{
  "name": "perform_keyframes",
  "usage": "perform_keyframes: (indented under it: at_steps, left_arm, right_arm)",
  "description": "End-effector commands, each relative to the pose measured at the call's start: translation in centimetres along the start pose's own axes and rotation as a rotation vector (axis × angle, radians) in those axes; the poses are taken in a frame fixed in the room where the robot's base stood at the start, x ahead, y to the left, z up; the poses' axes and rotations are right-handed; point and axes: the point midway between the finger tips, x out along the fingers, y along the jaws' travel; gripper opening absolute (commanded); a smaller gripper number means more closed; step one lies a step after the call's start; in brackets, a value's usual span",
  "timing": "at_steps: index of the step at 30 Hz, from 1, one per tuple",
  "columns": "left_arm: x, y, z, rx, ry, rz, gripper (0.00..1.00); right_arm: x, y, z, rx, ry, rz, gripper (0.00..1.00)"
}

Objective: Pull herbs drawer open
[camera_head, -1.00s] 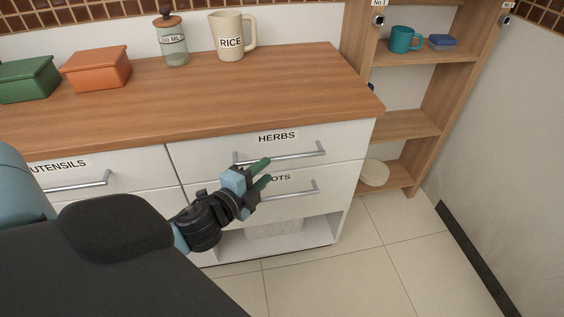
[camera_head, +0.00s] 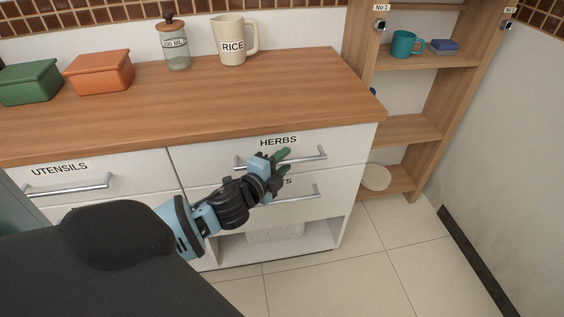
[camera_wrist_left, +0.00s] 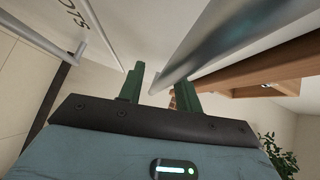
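The herbs drawer (camera_head: 205,154) is the upper right drawer of the white cabinet. Its front looks flush and shut. My right gripper is not in view.
A lower drawer handle (camera_head: 300,194) sits just below my gripper. The utensils drawer (camera_head: 125,169) is at left, shut. The wooden countertop (camera_head: 200,100) overhangs above. A wooden shelf (camera_head: 405,130) stands to the right. The tiled floor (camera_head: 390,245) in front is clear.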

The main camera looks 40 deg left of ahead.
Motion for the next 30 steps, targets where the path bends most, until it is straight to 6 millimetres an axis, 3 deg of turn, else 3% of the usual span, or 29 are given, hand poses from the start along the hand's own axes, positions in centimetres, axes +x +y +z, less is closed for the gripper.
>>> perform_keyframes:
  at_steps: [5,13,30]
  left_arm:
    - [0.0,0.0,0.0,-0.001,0.0,0.0,0.34]
    - [0.0,0.0,0.0,-0.001,0.0,0.0,0.0]
    - [-1.1,0.3,-1.1,-0.004,-0.001,0.003,0.0]
  right_arm:
    - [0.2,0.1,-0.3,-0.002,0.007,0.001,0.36]
    - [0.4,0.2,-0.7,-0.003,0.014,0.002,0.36]
    - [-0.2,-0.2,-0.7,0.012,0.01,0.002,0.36]
